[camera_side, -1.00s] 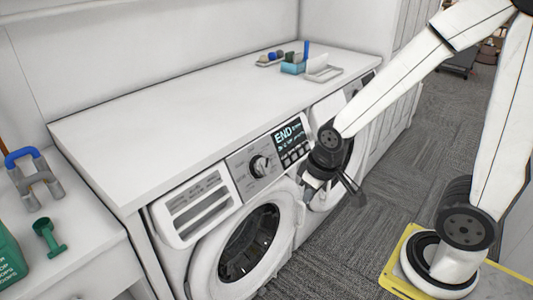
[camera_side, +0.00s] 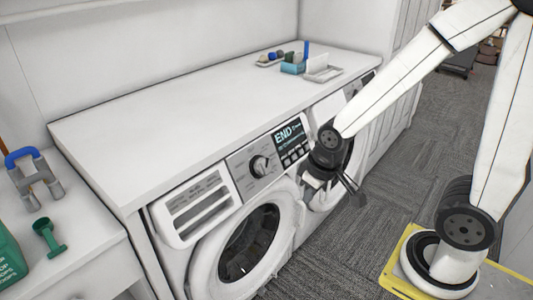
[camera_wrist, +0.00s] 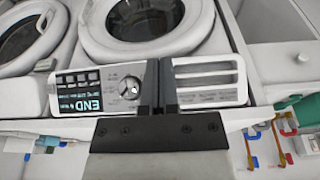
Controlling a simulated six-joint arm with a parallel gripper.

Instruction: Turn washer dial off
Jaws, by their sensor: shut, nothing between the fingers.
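The washer (camera_side: 286,213) is a white front loader under the counter. Its round dial (camera_side: 260,165) sits on a grey panel beside a lit display (camera_side: 288,134) reading END. In the wrist view the dial (camera_wrist: 129,88) lies just left of my fingers, partly close to the left finger's edge. My gripper (camera_side: 357,193) is shut and empty, in front of the machines and to the right of the dial in the side view, apart from it. In the wrist view my gripper (camera_wrist: 162,86) shows as two dark fingers together between the dial and the detergent drawer (camera_wrist: 207,82).
The white counter (camera_side: 150,120) overhangs the panel. A blue holder and a tray (camera_side: 322,72) stand at its far end. A second machine (camera_side: 330,106) is beside the washer. At left are a blue-handled tool (camera_side: 35,172) and a green scoop (camera_side: 47,238). Carpet (camera_side: 390,180) in front is clear.

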